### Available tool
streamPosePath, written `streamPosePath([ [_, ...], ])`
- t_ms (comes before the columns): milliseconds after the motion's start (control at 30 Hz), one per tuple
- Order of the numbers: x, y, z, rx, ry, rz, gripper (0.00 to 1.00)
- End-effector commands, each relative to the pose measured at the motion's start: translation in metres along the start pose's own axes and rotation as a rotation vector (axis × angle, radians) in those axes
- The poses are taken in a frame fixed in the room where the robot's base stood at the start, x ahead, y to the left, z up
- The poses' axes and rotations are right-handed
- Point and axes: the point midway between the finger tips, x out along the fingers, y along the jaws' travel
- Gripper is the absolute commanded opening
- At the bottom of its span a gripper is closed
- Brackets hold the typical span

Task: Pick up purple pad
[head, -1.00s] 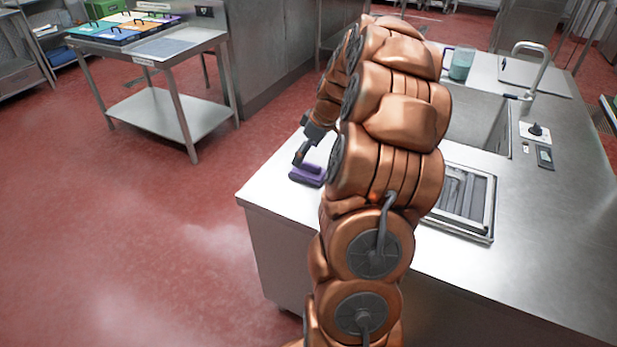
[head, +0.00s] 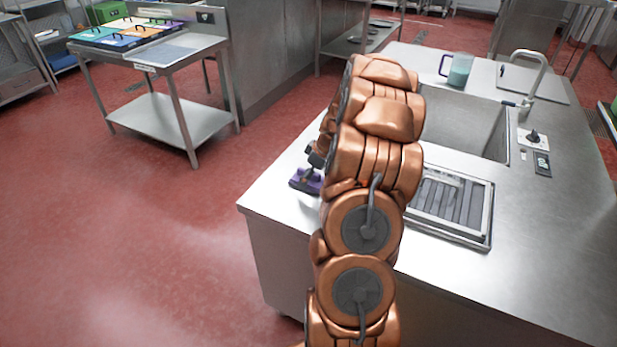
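The purple pad (head: 304,183) lies near the left corner of the steel counter (head: 275,205), left of my arm. My gripper (head: 313,172) is at the pad, low and just above or against its right part. My copper arm hides most of the gripper and the pad's right end. I cannot tell whether the fingers are around the pad or whether it is held.
A sink (head: 468,125) with a faucet (head: 538,80) is at the right, with a framed drain rack (head: 452,205) in front. A jug (head: 457,70) stands at the back. A side table (head: 165,65) with coloured boards stands at the left across open floor.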

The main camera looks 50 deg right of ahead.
Motion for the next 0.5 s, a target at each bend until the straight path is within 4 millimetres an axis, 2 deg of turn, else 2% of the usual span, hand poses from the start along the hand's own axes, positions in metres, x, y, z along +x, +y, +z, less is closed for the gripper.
streamPosePath([
  [100, 0.0068, 0.0004, -0.0002, 0.000, 0.000, 0.002, 1.00],
  [300, 0.0075, 0.0007, -0.0003, -0.001, 0.001, 0.003, 1.00],
  [500, 0.0073, 0.0007, -0.0004, -0.001, 0.001, 0.003, 0.80],
])
